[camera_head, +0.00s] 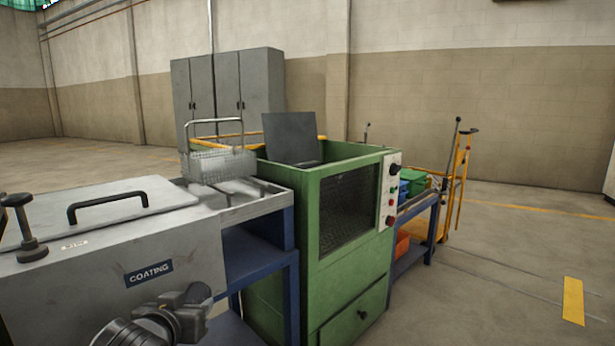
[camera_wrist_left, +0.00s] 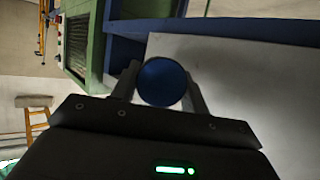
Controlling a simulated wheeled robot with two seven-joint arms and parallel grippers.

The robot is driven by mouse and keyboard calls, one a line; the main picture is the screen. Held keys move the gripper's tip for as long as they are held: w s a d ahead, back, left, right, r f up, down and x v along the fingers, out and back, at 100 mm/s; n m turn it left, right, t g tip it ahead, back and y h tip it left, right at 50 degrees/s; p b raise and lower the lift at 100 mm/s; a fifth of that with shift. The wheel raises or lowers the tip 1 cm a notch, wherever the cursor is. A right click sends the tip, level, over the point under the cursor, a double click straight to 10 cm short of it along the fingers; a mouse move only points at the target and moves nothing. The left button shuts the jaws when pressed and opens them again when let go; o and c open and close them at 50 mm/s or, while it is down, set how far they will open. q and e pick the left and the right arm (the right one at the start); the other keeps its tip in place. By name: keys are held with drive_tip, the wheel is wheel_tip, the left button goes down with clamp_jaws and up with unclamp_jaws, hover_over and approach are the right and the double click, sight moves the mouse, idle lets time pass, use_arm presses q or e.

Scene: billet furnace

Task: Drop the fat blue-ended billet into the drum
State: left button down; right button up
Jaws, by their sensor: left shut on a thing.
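My left gripper (camera_head: 197,298) is low in the head view, in front of the grey box marked COATING. In the left wrist view my left gripper (camera_wrist_left: 163,88) is shut on the fat blue-ended billet (camera_wrist_left: 163,82). Its round dark blue end faces the camera between the two fingers, and the rest of its length is hidden. The billet cannot be made out in the head view. I cannot make out a drum in either view. My right gripper is not in view.
The grey coating box (camera_head: 110,215) has a handled lid. A wire basket (camera_head: 218,165) stands beside it. A green machine (camera_head: 335,240) with an open top and raised dark flap stands right of the blue-framed bench (camera_head: 262,245). A yellow trolley (camera_head: 462,180) is beyond. The floor at right is clear.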

use_arm(q)
drive_tip(key=shift+r, duration=0.1)
drive_tip(key=d, duration=1.5)
drive_tip(key=shift+d, duration=0.15)
drive_tip(key=shift+d, duration=0.1)
